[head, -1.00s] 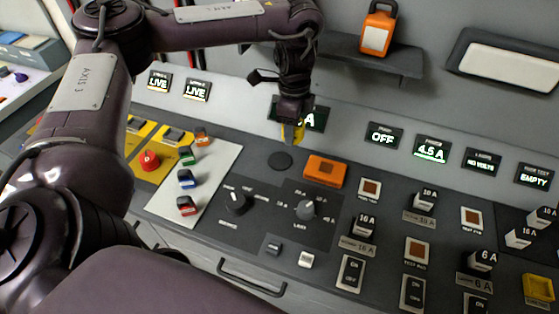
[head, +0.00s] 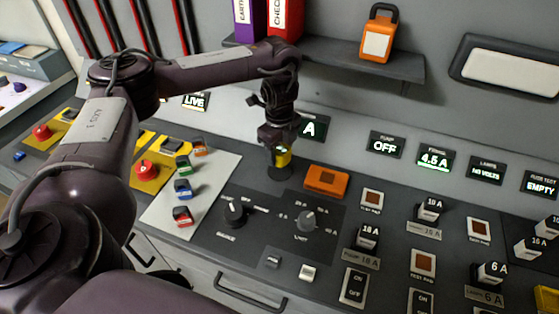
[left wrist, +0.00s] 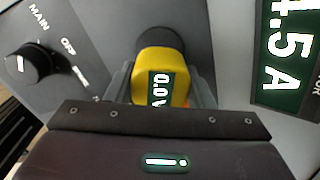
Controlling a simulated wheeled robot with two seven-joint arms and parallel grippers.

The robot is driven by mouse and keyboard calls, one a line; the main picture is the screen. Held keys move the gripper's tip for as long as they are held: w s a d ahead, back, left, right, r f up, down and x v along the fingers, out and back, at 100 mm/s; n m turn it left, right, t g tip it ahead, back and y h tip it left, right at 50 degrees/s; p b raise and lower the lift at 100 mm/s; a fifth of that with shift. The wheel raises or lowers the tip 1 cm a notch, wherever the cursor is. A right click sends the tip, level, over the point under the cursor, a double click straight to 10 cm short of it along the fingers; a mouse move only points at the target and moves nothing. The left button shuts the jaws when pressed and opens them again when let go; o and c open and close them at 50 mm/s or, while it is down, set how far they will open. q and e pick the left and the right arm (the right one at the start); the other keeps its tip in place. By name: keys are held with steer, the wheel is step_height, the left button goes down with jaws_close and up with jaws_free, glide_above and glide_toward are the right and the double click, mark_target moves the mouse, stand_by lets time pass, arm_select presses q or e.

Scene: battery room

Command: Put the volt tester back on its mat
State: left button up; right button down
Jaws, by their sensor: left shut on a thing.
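The volt tester is a small yellow block (head: 283,158) with a lit "0.0" display; it also shows in the left wrist view (left wrist: 152,68). My left gripper (head: 280,150) is shut on it and points down at the console. The mat is a dark round disc (head: 279,174), directly below the tester and partly covered by it in the head view. A dark round edge (left wrist: 161,40) shows behind the tester in the left wrist view. I cannot tell whether the tester touches the mat. My right gripper is out of view.
An orange box (head: 326,180) lies close to the right of the mat. Rotary knobs (head: 234,211) (head: 306,220) stand in front. A white board with coloured clips (head: 213,196) is to the left. A shelf (head: 403,66) juts out above.

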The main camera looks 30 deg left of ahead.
mark_target(279, 159)
arm_select(q)
steer(key=shift+s+f+p, duration=0.1)
steer(key=shift+f+p, duration=0.2)
steer(key=shift+f, duration=1.2)
steer(key=o, duration=0.9)
steer(key=shift+f, duration=0.15)
steer(key=shift+o, duration=0.2)
